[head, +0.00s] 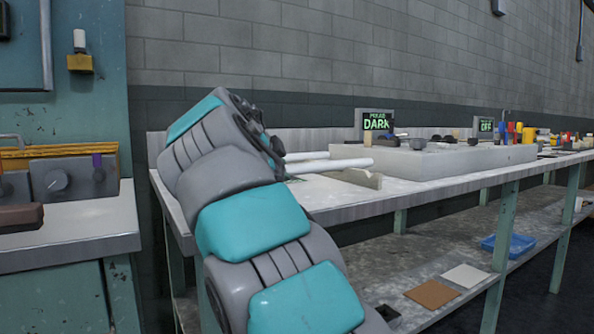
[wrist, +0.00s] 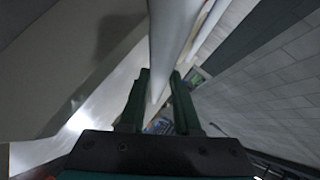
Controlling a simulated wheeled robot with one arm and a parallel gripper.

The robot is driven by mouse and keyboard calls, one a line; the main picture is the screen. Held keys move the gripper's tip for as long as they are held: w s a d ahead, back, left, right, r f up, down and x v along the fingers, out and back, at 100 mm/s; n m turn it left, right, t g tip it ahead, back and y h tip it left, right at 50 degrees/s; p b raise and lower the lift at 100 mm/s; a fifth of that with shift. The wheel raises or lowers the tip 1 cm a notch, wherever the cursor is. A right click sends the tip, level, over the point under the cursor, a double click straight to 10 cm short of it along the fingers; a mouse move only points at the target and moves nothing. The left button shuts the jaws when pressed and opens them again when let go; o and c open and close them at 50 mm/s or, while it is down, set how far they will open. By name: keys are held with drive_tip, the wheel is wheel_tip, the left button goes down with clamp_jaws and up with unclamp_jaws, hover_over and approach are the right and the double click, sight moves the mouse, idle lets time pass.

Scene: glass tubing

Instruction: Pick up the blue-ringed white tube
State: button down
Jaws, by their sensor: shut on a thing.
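A white tube (head: 330,166) sticks out to the right from behind my arm in the head view, above the long bench. In the wrist view the white tube (wrist: 172,35) runs between the two dark fingers of my gripper (wrist: 160,76), which is shut on it. No blue ring shows on its visible part. A second white tube (head: 305,156) lies just behind it in the head view, and it also shows to the right in the wrist view (wrist: 207,30). My arm hides the gripper in the head view.
A raised pale block (head: 435,160) stands on the bench right of the tubes. Signs reading DARK (head: 376,121) and OFF (head: 486,125) stand behind. A lower shelf (head: 450,240) holds a blue tray (head: 509,245). A grey-topped cabinet (head: 75,230) is at left.

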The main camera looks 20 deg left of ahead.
drive_tip(key=shift+r, duration=0.1)
idle(0.3)
drive_tip(key=shift+r+p, duration=1.25)
drive_tip(key=shift+r, duration=0.55)
drive_tip(key=s+d+b, duration=0.2)
drive_tip(key=s, duration=0.2)
drive_tip(key=s+d+b, duration=0.2)
drive_tip(key=s, duration=0.2)
drive_tip(key=s+d+r+b, duration=0.1)
drive_tip(key=s+d+b, duration=0.1)
drive_tip(key=s, duration=0.3)
drive_tip(key=shift+d+b, duration=0.25)
drive_tip(key=shift+b, duration=0.25)
drive_tip(key=shift+s+d+r+b, duration=0.1)
drive_tip(key=shift+s+d+b, duration=0.3)
drive_tip(key=shift+s, duration=0.3)
